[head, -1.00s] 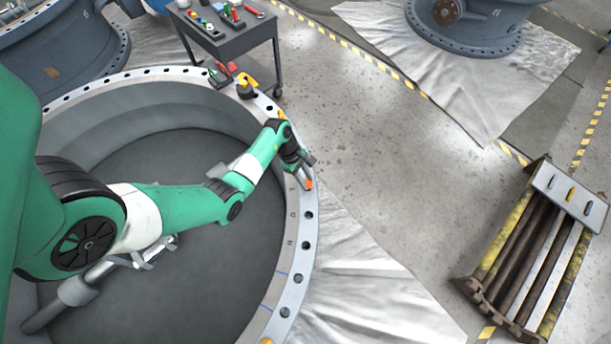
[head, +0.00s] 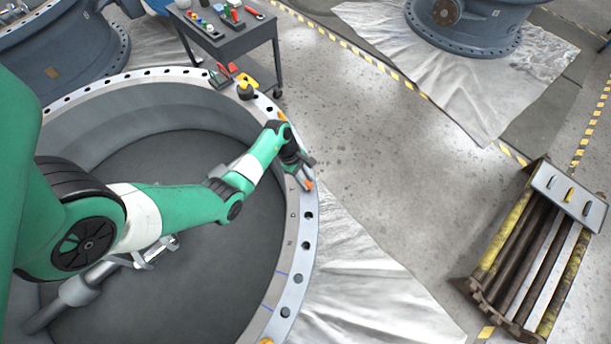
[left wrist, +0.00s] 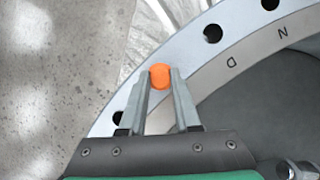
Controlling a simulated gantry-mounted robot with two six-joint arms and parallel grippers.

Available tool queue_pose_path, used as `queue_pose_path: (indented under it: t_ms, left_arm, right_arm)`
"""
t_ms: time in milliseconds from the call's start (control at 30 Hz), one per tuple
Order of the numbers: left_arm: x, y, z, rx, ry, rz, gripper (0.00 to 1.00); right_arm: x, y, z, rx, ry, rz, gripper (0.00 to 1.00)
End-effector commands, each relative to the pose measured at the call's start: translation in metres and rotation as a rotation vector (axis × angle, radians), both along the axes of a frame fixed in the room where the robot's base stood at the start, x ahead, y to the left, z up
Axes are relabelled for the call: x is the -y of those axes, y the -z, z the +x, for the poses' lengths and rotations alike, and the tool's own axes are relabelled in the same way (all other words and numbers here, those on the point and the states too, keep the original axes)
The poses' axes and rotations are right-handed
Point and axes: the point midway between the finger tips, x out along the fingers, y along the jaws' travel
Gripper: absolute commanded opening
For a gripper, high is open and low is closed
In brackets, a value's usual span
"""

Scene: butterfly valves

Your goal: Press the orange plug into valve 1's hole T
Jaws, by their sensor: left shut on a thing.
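Valve 1's large ring flange, taken to be the grey one in front of me (head: 298,262), has a row of dark holes along its rim. The orange plug (head: 309,185) is at the flange's right side; it also shows in the left wrist view (left wrist: 160,76). My left gripper (head: 303,178) is shut on the plug over the rim; its fingers (left wrist: 160,92) flank the plug. Any hole under the plug is hidden, and I cannot tell whether the plug is seated. Letters D and N are marked on the flange; no T is readable. My right gripper is not seen.
A rack of bars (head: 530,255) stands at the right. The floor between is open.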

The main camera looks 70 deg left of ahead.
Motion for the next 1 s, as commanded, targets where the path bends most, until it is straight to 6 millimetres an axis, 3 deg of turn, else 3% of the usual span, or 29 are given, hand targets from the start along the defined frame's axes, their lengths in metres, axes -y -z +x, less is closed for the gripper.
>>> queue_pose_path:
  t_ms: [467,1000]
  left_arm:
    - [0.0,0.0,0.0,0.0,0.0,0.0,0.0]
    - [0.0,0.014,0.0,0.001,0.0,0.001,0.0]
  right_arm:
    - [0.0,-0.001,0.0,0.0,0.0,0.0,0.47]
    - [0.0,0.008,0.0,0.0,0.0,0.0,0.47]
